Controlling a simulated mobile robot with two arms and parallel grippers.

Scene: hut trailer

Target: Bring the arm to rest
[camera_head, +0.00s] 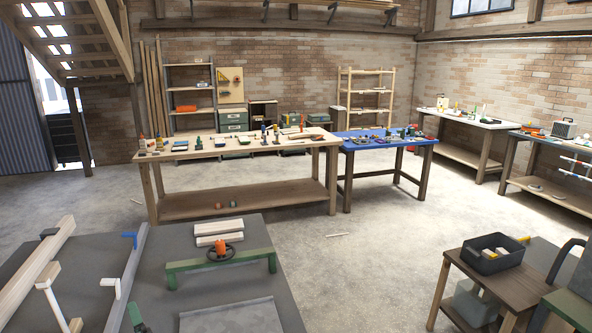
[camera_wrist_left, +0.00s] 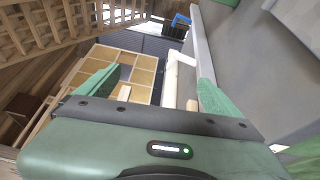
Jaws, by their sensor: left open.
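My left gripper (camera_wrist_left: 158,84) shows in the left wrist view with its two green fingers spread apart. I see nothing held between the fingers. Beyond them are a pale upright bar, a blue piece (camera_wrist_left: 181,19) and a tan grid-like surface (camera_wrist_left: 140,68). I cannot make out the left gripper for sure in the head view; a small dark green part (camera_head: 137,318) shows at the bottom edge there. My right gripper is not in view.
A grey-topped table (camera_head: 200,275) with a green frame (camera_head: 190,268), pale blocks (camera_head: 218,228) and a long beam (camera_head: 35,262) is close in front. A wooden workbench (camera_head: 240,150) and blue table (camera_head: 375,142) stand beyond. A black bin (camera_head: 492,266) is at right. Floor between is mostly clear.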

